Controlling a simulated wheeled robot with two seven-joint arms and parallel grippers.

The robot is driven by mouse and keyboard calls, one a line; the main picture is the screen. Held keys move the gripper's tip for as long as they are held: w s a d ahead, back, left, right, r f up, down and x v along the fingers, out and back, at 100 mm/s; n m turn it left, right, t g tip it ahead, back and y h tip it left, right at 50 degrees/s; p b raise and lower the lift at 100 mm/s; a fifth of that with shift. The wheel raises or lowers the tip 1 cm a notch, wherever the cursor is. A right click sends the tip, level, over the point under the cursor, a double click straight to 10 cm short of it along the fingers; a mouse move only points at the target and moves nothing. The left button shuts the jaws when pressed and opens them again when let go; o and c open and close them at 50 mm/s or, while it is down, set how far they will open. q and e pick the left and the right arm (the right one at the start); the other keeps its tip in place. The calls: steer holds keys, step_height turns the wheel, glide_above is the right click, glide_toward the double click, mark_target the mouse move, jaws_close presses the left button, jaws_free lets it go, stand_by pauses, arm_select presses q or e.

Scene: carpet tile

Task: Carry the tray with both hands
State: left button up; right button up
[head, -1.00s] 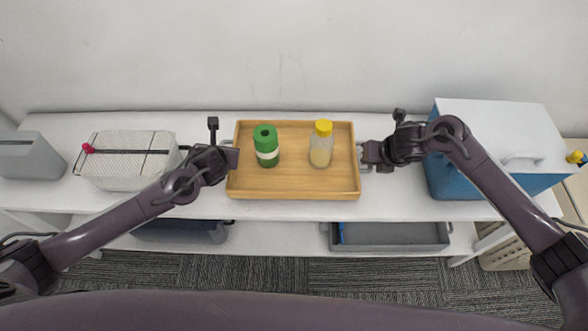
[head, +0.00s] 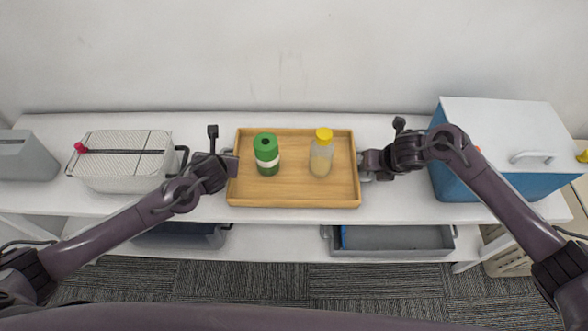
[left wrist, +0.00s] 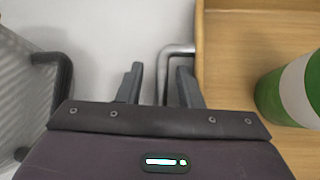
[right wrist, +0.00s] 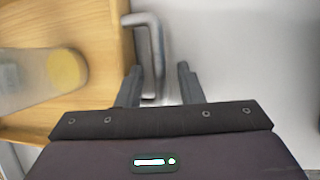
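The wooden tray (head: 290,200) lies flat on the white shelf top. A green bottle with a white band (head: 267,160) stands in its left half, and a clear yellow-capped bottle (head: 321,158) right of centre. Both are upright. My left gripper (head: 236,165) is at the tray's left end; in the left wrist view its open fingers (left wrist: 160,85) stand either side of the grey handle (left wrist: 163,70), with gaps showing. My right gripper (head: 364,165) is at the right end; in the right wrist view its open fingers (right wrist: 158,84) straddle the other handle (right wrist: 155,55).
A light basket with a ridged lid (head: 120,175) stands left of my left gripper, its dark handle close by. A grey box (head: 25,158) is farther left. A blue box with a white lid (head: 500,130) stands at right. Grey bins (head: 395,240) sit on the lower shelf. A wall is behind.

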arm_select(q)
steer(key=v, duration=1.2)
arm_select(e)
steer(key=v, duration=1.2)
